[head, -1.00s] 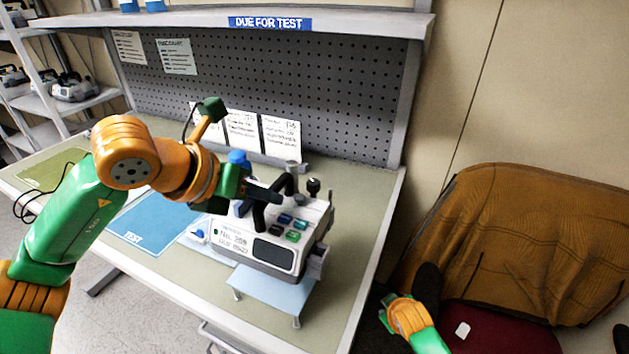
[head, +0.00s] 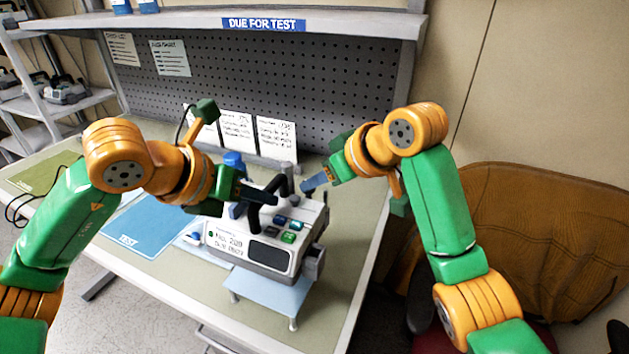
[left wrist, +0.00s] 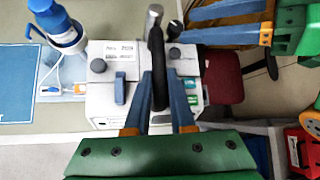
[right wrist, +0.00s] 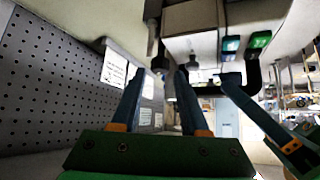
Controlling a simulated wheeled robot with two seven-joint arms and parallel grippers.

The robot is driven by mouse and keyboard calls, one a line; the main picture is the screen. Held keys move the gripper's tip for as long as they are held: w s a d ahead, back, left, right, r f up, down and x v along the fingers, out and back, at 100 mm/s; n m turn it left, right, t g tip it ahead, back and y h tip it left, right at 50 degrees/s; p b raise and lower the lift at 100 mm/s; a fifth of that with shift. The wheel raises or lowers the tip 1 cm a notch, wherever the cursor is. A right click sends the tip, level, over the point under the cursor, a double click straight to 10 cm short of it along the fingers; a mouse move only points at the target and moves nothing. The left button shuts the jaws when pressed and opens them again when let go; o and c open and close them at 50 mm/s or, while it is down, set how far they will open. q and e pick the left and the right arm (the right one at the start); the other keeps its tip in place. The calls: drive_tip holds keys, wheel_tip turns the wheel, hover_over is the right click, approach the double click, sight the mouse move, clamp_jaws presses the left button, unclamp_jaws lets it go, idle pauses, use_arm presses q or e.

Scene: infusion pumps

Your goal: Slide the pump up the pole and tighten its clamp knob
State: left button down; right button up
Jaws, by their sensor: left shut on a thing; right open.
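The pump (head: 240,238) is a white box with a dark screen, coloured buttons and a dark top handle (left wrist: 158,75). It stands above a pale blue platform; whether it touches is unclear. The grey pole (head: 288,170) rises behind it, its top visible in the left wrist view (left wrist: 155,15). My left gripper (head: 268,197) is shut on the handle. My right gripper (head: 308,186) is open and empty beside a black knob (right wrist: 160,60) at the pump's back right. The knob shows near its fingertips in the left wrist view (left wrist: 175,53); the head view hides it.
The pale blue platform (head: 262,292) stands near the bench's front edge. A blue TEST mat (head: 150,225) and a blue-capped item (head: 234,160) lie to the left. A pegboard (head: 300,100) and overhead shelf (head: 380,22) are behind. A brown chair (head: 540,220) is at right.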

drive_tip(key=shift+x, duration=1.2)
clamp_jaws()
drive_tip(key=shift+s+a+m+t+h, duration=0.1)
drive_tip(key=shift+m+t+h, duration=0.35)
drive_tip(key=shift+m, duration=0.4)
drive_tip(key=shift+s+a+m+t+h, duration=0.1)
drive_tip(key=shift+m+t+h, duration=0.25)
drive_tip(key=shift+m+h, duration=0.35)
unclamp_jaws()
drive_tip(key=shift+r, duration=0.1)
drive_tip(key=v, duration=1.1)
drive_tip(key=shift+s+d+r, duration=0.2)
drive_tip(key=shift+d+r, duration=0.05)
drive_tip(key=shift+d, duration=0.05)
